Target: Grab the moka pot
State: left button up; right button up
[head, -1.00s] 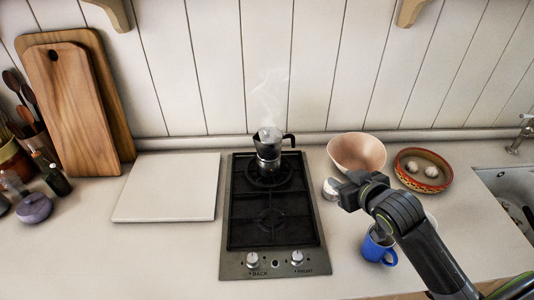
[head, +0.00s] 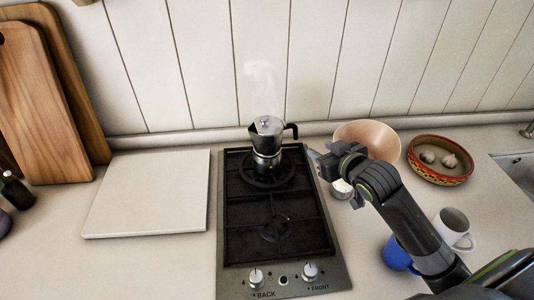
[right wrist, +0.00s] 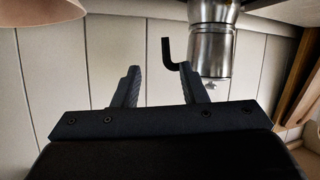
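The moka pot (head: 267,142) is metal with a black handle on its right side. It stands upright on the back burner of the stove (head: 274,215), and steam rises above it. My right gripper (head: 318,160) is to the right of the pot and apart from it. In the right wrist view the picture is upside down, and the pot (right wrist: 212,45) with its handle shows beyond the fingers. The right gripper's fingers (right wrist: 162,86) are spread with nothing between them. My left gripper is out of view.
A pink bowl (head: 370,135) is right behind my right gripper, beside a patterned dish (head: 440,173). A small white-lidded jar (head: 341,189), a blue mug (head: 396,256) and a white mug (head: 455,225) are near my right arm. A white board (head: 147,195) lies left of the stove.

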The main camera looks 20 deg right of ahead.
aim_at(297, 136)
jog(key=p+x, duration=0.1)
jog(key=x, duration=0.3)
jog(key=p+x, duration=0.1)
jog(key=x, duration=0.4)
jog(key=a+p+x, duration=0.1)
jog(key=x, duration=0.4)
jog(key=shift+w+a+r+p, duration=0.1)
jog(key=shift+w+r+p, duration=0.1)
jog(key=shift+w+p, duration=0.15)
jog(key=shift+w+f, duration=0.25)
jog(key=shift+w, duration=0.1)
grip_shut()
jog(key=shift+r, duration=0.1)
